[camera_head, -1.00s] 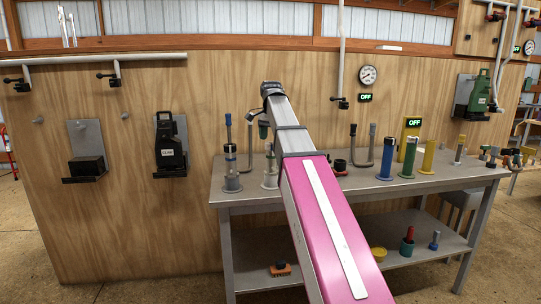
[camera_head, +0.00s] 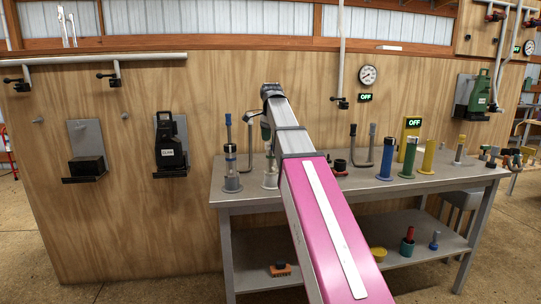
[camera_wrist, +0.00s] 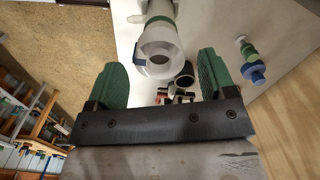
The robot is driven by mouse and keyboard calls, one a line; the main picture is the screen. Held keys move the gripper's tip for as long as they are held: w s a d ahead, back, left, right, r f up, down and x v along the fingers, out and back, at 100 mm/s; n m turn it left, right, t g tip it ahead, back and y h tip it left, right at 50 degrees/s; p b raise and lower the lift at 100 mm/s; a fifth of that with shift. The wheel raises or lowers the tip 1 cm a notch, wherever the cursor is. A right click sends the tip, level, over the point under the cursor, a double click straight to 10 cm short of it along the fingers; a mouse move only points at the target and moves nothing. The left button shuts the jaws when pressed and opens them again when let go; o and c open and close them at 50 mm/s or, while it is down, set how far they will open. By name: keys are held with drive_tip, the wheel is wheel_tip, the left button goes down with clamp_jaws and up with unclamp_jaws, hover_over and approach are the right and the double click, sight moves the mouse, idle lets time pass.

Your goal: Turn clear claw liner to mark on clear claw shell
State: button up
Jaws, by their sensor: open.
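In the wrist view my gripper (camera_wrist: 161,62) is open, its two green fingers spread apart. A pale, clear-looking claw shell (camera_wrist: 158,38) with a green band comes in from the top, its round mouth toward the camera between the fingertips. Neither finger visibly touches it. A ring with a dark opening, seemingly the liner (camera_wrist: 160,68), shows in the mouth. A small blue tab (camera_wrist: 140,54) sits at the left rim; I cannot tell whether it is the mark. In the head view my arm hides the gripper.
The grey bench (camera_head: 330,188) holds several upright tubes, including a blue one (camera_head: 386,158) and a green one (camera_head: 410,158). The wooden wall (camera_head: 205,100) stands behind.

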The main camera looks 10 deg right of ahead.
drive_tip(key=shift+a+f, duration=0.1)
drive_tip(key=shift+f, duration=1.5)
drive_tip(key=c, duration=1.3)
drive_tip(key=shift+n, duration=1.1)
drive_tip(key=o, duration=1.4)
drive_tip(key=shift+c, duration=0.5)
